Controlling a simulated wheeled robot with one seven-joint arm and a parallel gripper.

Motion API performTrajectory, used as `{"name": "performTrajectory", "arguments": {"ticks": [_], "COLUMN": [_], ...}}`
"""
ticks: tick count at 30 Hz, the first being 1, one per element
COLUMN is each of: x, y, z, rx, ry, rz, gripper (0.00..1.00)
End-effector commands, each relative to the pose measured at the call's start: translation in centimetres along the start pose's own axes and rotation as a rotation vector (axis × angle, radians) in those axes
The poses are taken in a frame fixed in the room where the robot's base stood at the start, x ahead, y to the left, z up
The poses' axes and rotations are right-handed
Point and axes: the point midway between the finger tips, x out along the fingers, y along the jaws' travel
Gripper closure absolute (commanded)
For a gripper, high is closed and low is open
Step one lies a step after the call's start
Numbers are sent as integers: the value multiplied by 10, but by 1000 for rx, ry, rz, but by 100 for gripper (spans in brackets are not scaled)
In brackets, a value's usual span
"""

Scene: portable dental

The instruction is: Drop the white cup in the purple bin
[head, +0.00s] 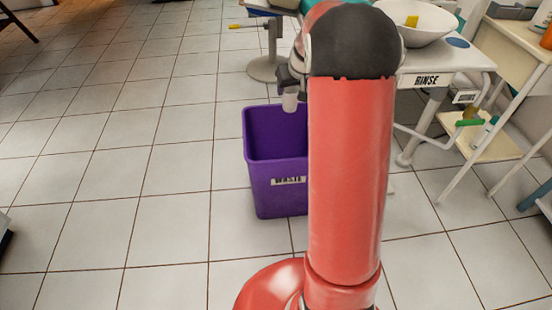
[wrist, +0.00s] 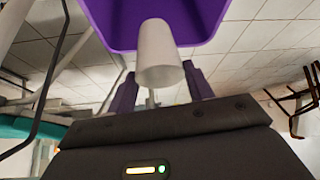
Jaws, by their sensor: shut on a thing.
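The white cup (wrist: 160,62) is between the two fingers of my gripper (wrist: 162,88) in the wrist view, and the gripper is shut on it. In the head view the cup (head: 290,102) shows small below my gripper (head: 288,88), at the upper opening of the purple bin. The purple bin (head: 275,172) stands on the floor with a "WASTE" label on its front. My arm hides the bin's right side. In the wrist view the purple bin (wrist: 215,12) fills the top, just past the cup. I cannot tell exactly how far the cup is above the rim.
A white table labelled "RINSE" (head: 427,79) with a white basin (head: 425,25) stands behind my arm at the right. A cream cart (head: 517,45) with a lower shelf is at the far right. The tiled floor left of the bin is clear.

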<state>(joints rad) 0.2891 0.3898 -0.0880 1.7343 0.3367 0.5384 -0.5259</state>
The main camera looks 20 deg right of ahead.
Motion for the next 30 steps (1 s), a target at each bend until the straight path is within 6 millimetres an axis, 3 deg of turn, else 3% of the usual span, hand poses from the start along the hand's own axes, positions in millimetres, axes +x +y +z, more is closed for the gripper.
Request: {"name": "performTrajectory", "arguments": {"ticks": [18, 28, 29, 30], "x": [50, 52, 52, 52], "y": [0, 0, 0, 0], "z": [29, 30, 30, 30], "rx": [1, 0, 0, 0], "ry": [0, 0, 0, 0], "rz": [0, 0, 0, 0], "gripper": [80, 80, 45, 40]}}
